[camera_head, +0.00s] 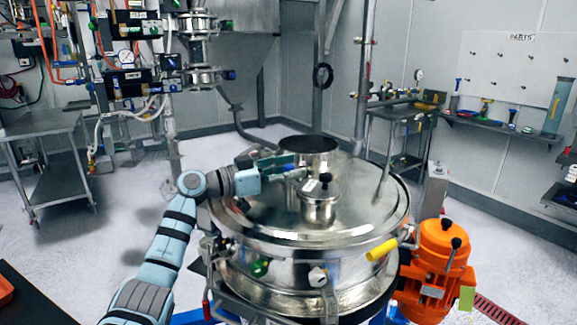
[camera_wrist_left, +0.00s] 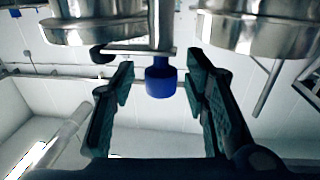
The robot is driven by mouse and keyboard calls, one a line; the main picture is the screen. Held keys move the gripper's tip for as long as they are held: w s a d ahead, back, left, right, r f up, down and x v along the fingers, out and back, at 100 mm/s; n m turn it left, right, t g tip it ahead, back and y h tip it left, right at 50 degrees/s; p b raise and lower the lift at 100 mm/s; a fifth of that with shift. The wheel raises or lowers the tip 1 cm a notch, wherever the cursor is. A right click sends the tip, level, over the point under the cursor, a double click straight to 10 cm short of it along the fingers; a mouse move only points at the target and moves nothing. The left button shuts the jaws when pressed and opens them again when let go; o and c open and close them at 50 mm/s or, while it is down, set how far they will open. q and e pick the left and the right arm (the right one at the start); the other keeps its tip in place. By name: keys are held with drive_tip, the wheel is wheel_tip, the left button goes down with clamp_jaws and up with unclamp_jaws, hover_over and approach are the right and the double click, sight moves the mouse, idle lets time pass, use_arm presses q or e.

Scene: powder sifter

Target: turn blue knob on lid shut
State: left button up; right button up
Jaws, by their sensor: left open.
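The blue knob (camera_wrist_left: 160,80) shows in the left wrist view, hanging from a thin metal stem and crossbar. My left gripper (camera_wrist_left: 159,88) is open, with one dark green finger on each side of the knob. Gaps show between the knob and both fingers, so they look apart from it. In the head view, my left gripper (camera_head: 277,165) is above the round steel lid (camera_head: 255,222), beside the small capped steel port (camera_head: 318,207) and the taller open cylinder (camera_head: 308,150). The knob is too small and covered to tell clearly there. My right gripper is out of view.
An orange motor (camera_head: 440,258) stands right of the sifter drum, and a yellow handle (camera_head: 382,250) sticks out at its side. A green knob (camera_head: 259,268) is on the drum's front. Steel carts stand at left (camera_head: 45,130) and right (camera_head: 400,115).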

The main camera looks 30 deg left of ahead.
use_arm(q)
drive_tip(key=shift+c, duration=0.6)
drive_tip(key=shift+w, duration=0.1)
clamp_jaws()
